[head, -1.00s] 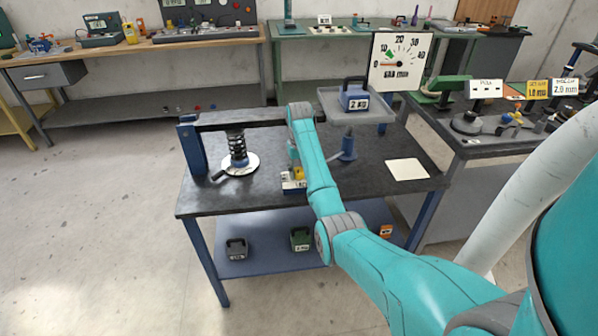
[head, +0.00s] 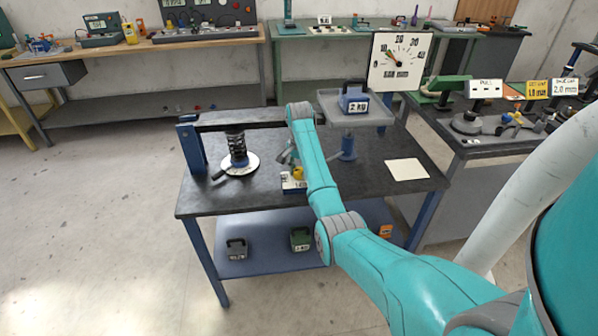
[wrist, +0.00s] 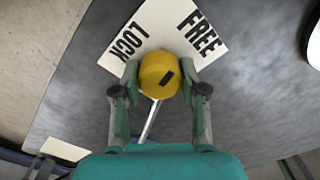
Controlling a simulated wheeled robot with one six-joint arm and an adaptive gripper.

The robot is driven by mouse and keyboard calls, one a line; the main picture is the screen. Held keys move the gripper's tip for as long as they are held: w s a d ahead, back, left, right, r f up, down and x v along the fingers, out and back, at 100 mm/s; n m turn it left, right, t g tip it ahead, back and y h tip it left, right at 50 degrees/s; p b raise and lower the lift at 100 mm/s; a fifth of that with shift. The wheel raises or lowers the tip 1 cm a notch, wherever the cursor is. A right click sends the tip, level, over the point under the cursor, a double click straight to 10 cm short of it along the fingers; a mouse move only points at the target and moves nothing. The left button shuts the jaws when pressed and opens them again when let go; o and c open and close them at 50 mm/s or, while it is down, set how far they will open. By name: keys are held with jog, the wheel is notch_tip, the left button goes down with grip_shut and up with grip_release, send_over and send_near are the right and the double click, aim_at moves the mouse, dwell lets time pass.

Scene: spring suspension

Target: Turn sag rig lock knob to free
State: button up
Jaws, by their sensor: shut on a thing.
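The yellow round lock knob (wrist: 158,70) sits in the middle of the wrist view, below a white label plate (wrist: 165,28) reading LOCK at left and FREE at right. The knob's dark mark slants up and right, toward the FREE side. My gripper (wrist: 160,84) is shut on the knob, one finger on each side. The sag rig has a black coil spring (head: 236,147) on a white disc and a tray (head: 384,113) carrying a blue 2 kg weight (head: 354,99).
The dial board (head: 397,62) stands behind the tray, its needle pointing up and left. A white square (head: 407,169) lies on the dark bench top (head: 245,199). Weights, including a green one (head: 301,239), stand on the lower shelf (head: 265,262). A side bench stands at right.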

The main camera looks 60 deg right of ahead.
jog(key=shift+m, duration=1.2)
jog(key=o, duration=1.1)
jog(key=shift+o, duration=0.2)
